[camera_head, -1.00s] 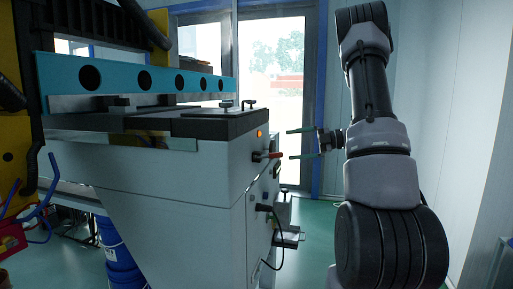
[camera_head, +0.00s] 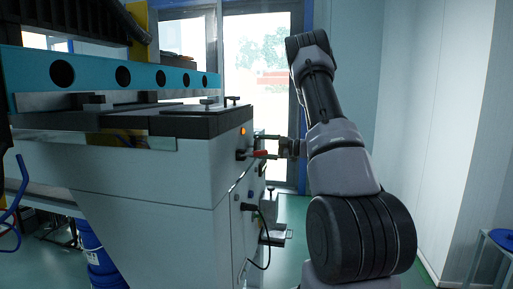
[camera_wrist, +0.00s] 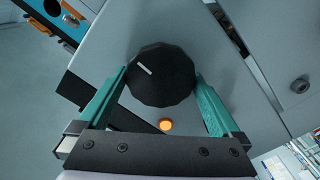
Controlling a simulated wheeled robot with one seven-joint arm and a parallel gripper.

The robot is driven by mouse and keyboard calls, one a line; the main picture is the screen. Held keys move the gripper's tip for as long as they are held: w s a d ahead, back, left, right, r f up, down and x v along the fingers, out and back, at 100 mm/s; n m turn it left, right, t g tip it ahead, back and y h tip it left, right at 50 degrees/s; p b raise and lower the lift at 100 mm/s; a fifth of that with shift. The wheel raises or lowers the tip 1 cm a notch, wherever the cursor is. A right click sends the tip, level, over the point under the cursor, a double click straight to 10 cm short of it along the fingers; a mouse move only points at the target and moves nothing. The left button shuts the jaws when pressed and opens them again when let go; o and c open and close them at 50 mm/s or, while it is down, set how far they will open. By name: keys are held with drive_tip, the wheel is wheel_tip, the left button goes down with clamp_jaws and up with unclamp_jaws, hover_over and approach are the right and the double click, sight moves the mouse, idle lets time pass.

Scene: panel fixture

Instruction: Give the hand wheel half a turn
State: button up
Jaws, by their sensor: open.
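The hand wheel (camera_wrist: 165,80) is a black, many-sided knob on the grey panel in the wrist view. A short white mark on its face lies left of centre and slants. My gripper (camera_wrist: 160,76) is open, with one teal finger on each side of the wheel. The fingertips reach along its sides; I cannot tell whether they touch it. In the head view my gripper (camera_head: 266,146) is at the cabinet's side face, and the wheel cannot be made out clearly there.
An orange lamp (camera_wrist: 166,126) sits close to the wheel, between the fingers; it also shows in the head view (camera_head: 243,131).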

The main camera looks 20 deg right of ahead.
drive_tip(key=shift+w+a, duration=0.25)
drive_tip(key=shift+a, duration=0.15)
drive_tip(key=c, duration=1)
drive_tip(key=shift+n, duration=0.4)
